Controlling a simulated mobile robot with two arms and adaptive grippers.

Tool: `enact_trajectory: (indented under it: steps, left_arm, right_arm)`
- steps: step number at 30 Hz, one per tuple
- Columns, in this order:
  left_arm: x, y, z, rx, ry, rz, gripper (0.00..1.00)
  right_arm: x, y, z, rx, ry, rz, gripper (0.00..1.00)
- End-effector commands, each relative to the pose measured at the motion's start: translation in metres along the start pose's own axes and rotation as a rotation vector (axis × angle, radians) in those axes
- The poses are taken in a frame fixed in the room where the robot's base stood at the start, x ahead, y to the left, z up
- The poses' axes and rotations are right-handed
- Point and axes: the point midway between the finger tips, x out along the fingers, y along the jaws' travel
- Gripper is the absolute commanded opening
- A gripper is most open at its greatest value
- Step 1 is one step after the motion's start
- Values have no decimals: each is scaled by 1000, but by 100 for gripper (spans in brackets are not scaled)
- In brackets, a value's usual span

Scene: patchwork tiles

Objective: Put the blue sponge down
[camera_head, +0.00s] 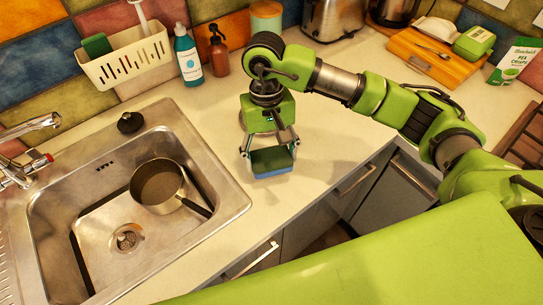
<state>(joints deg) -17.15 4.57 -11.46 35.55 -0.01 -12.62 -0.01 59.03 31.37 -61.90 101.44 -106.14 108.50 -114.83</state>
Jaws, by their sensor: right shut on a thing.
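The blue sponge (272,162) has a darker top and a blue lower edge. My right gripper (270,155) is shut on it, with a finger on each side of the sponge. The sponge is over the pale counter (310,165), just right of the sink. I cannot tell whether the sponge touches the counter or is a little above it. My left gripper is not in view.
The steel sink (228,205) at the left holds a pan (160,187). A white basket (127,62) with a green sponge, a blue soap bottle (188,58) and a brown bottle (218,52) stand along the wall. A toaster (331,18) and wooden board (437,62) stand farther right.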

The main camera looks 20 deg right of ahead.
Motion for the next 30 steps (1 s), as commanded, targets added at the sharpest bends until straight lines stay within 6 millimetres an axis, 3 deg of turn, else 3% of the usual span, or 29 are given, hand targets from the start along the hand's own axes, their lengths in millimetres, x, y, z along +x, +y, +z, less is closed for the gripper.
enact_trajectory:
  steps: [5,12,26,27,29,30]
  left_arm:
    - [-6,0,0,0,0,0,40]
    - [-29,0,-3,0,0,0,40]
    - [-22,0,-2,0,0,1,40]
    - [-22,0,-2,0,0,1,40]
    - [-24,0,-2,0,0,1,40]
    - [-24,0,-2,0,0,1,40]
  right_arm:
    - [9,4,-10,3,-2,-1,48]
    - [37,5,-17,1,-4,0,48]
    - [48,5,-20,0,1,-1,48]
    - [48,5,-20,0,1,-1,67]
    - [47,5,-20,0,1,-1,82]
    - [47,5,-20,0,1,-1,82]
